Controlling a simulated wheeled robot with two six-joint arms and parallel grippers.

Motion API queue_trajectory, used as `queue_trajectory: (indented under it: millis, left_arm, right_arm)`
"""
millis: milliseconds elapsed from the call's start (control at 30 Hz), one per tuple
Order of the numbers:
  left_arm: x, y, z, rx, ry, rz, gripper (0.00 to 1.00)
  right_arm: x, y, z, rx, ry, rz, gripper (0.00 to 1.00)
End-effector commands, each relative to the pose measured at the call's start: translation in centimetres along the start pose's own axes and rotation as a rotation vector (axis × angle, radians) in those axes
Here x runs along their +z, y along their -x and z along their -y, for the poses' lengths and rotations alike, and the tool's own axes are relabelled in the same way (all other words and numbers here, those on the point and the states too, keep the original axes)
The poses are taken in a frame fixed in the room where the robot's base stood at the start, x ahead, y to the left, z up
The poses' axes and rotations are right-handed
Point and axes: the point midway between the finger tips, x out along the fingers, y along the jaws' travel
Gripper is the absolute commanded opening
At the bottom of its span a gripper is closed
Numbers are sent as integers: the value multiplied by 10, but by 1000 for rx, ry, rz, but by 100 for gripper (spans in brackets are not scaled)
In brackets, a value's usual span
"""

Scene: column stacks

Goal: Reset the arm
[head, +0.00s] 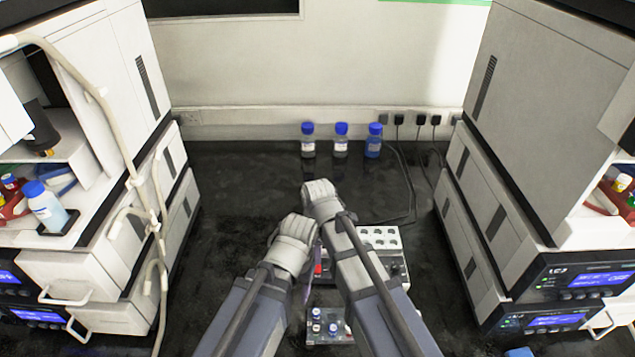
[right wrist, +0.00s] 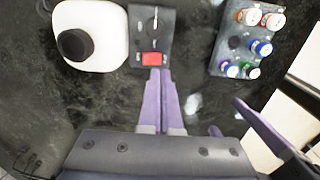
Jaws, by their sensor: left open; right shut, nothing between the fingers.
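My right gripper (right wrist: 160,72) is shut and empty in the right wrist view, its purple fingers together. Their tips appear right at the edge of a red switch (right wrist: 152,58) on a grey control panel with a dial (right wrist: 153,22); I cannot tell whether they touch it. My left gripper (right wrist: 226,115) is open and empty at the right of the right wrist view, below a vial rack. In the head view only a sliver of its purple fingers shows between the arms.
A white unit with a black knob (right wrist: 76,45) joins the panel. The vial rack (right wrist: 228,35) holds several capped vials. A white block with holes (head: 380,240) lies right of the arms. Three blue-capped bottles (head: 341,143) stand at the wall. Instrument stacks flank the black bench; its back left is clear.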

Motion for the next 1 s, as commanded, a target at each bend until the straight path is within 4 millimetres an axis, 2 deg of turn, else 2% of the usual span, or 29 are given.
queue_trajectory:
  millis: [133,233,500,700,1000]
  left_arm:
    - [0,0,0,0,0,0,61]
    - [0,0,0,0,0,0,61]
    - [0,0,0,0,0,0,61]
    - [0,0,0,0,0,0,61]
    - [0,0,0,0,0,0,61]
  right_arm:
    - [4,0,1,1,-26,0,0]
    - [20,0,4,7,-148,-2,0]
    - [99,0,24,33,-829,-21,0]
    - [132,0,34,44,-1160,-34,0]
    - [166,1,50,55,-1519,-53,0]
